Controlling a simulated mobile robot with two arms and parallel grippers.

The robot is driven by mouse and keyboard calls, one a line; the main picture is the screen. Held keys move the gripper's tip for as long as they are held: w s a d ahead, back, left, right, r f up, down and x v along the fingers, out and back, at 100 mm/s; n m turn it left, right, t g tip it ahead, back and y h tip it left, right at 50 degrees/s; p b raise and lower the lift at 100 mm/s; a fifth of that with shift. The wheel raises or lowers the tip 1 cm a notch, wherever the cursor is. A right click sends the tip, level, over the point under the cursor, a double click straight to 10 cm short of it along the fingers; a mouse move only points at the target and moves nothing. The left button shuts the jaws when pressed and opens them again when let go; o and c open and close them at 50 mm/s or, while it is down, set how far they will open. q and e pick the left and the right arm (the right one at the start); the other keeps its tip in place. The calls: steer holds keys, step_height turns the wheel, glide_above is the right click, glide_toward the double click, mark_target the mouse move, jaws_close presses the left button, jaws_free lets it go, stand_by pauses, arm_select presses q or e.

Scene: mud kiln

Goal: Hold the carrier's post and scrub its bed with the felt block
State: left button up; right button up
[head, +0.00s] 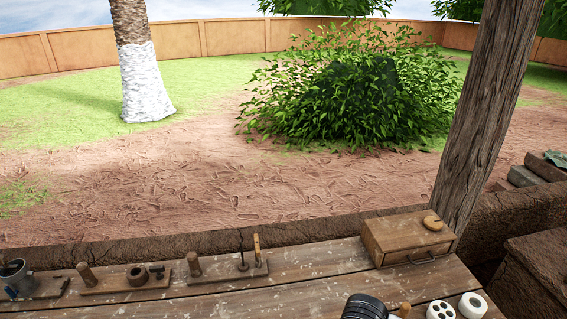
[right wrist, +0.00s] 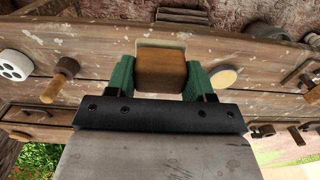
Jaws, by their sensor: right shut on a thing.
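My right gripper (right wrist: 160,84), with green fingers, is shut on a brown block (right wrist: 162,65) in the right wrist view. A pale edge shows around the block; I cannot tell whether this is its felt or a thing below. In the head view, several narrow wooden boards lie along the bench's far edge. One board (head: 110,284) has a post (head: 87,276) and a dark ring. Another board (head: 228,274) has a post (head: 194,265) and two thin upright pegs. I cannot tell which is the carrier to scrub. My left gripper is not in view.
The weathered bench (head: 300,293) has bare wood in its middle. A wooden box (head: 405,240) with a round disc on top stands at the right. White cylinders (head: 472,306) and a wooden peg (head: 405,310) are near the front. A timber post (head: 487,110) rises behind the box.

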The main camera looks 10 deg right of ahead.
step_height(320, 180, up, 9)
steer(key=w+d+b, duration=0.1)
steer(key=w+d, duration=0.1)
steer(key=w, duration=0.1)
steer(key=shift+b, duration=0.4)
steer(key=shift+d+r, duration=0.15)
